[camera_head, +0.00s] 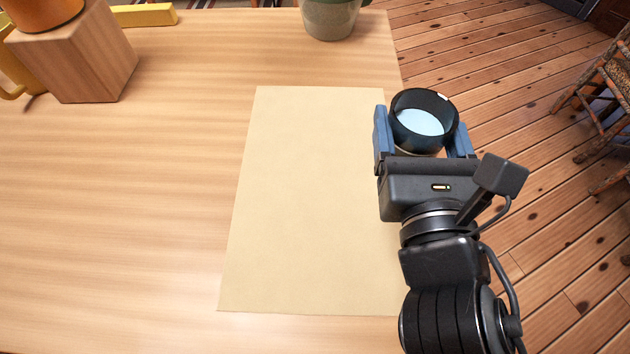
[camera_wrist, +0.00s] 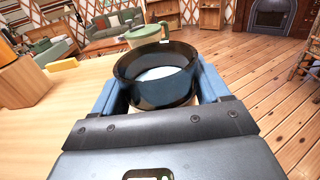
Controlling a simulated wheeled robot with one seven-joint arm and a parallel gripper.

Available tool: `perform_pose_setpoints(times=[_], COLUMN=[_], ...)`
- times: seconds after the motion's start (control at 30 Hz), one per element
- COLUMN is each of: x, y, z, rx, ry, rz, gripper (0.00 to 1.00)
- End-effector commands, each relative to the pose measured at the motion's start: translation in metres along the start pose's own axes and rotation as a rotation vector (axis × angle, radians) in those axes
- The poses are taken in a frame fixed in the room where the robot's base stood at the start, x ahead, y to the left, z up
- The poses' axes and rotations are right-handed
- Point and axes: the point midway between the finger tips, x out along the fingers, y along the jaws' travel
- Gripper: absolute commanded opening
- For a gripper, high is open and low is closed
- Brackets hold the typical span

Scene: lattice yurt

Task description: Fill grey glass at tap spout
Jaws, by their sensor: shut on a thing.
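My gripper (camera_head: 424,134) is shut on a dark grey glass (camera_head: 444,104), with one blue finger on each side of it. The glass is upright and holds pale blue liquid (camera_head: 419,122). It is over the right edge of the tabletop. In the wrist view the glass (camera_wrist: 126,92) sits between the fingers, with the pale liquid showing inside. I cannot tell the liquid's exact level. No tap spout can be made out in either view.
A beige mat (camera_head: 305,200) lies on the wooden table (camera_head: 120,220). A wooden block (camera_head: 85,62) bears an orange pot (camera_head: 40,12) at the back left, near a yellow bar (camera_head: 145,15). A grey-green pot (camera_head: 331,18) stands at the back. A chair (camera_head: 608,95) stands right.

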Motion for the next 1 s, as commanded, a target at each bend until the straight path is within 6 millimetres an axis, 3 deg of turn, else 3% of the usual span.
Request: perform_pose_setpoints(times=[0.17,0.6,0.8,1.0], x=[0.005,0.022,0.024,0.024], y=[0.018,0.102,0.114,0.114], z=[-0.013,-0.062,-0.071,-0.095], rx=[0.0,-0.002,0.0,-0.004], ry=[0.0,-0.002,-0.001,0.001], rz=[0.001,0.003,0.001,0.0], gripper=[0.38,0.38,0.38,0.38])
